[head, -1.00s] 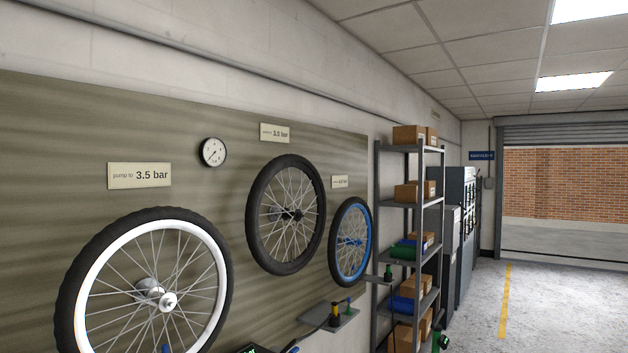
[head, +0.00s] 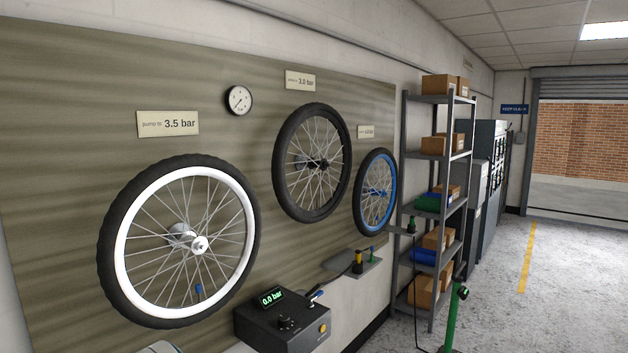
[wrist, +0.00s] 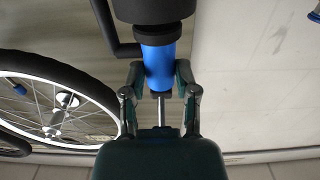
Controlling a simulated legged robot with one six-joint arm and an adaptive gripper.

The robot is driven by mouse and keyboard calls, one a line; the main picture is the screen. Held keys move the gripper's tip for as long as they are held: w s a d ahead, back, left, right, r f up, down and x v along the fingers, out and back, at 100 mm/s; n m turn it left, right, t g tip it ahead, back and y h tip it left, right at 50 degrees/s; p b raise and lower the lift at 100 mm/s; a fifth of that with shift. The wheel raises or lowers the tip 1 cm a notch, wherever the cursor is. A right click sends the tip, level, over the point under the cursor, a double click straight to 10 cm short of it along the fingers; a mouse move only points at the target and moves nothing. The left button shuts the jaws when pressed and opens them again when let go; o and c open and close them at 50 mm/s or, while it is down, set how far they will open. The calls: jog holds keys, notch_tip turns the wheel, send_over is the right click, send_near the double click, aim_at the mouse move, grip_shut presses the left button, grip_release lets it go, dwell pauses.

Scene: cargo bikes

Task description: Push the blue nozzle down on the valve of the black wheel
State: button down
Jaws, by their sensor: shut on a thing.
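The black wheel (head: 281,163) hangs on the wall panel in the middle, under a 3.0 bar label; its valve is too small to make out. In the wrist view my gripper (wrist: 160,78) is shut on the blue nozzle (wrist: 158,60), with a finger on each side of its blue body. A black collar and a thick black part (wrist: 155,8) show at the nozzle's far end. I cannot make out my gripper in the head view. The wheel behind the nozzle in the wrist view is the white-rimmed one (wrist: 48,75), apart from it.
The white-rimmed wheel (head: 108,250) hangs at left and a blue-rimmed wheel (head: 361,205) at right. A dark pump box (head: 275,325) reading 0.0 bar stands below. A small ledge (head: 340,262) holds green and yellow-black fittings.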

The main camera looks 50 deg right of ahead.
jog(key=shift+s, duration=0.1)
jog(key=s, duration=1.1)
jog(key=shift+s, duration=0.4)
jog(key=shift+f, duration=0.15)
dwell(0.4)
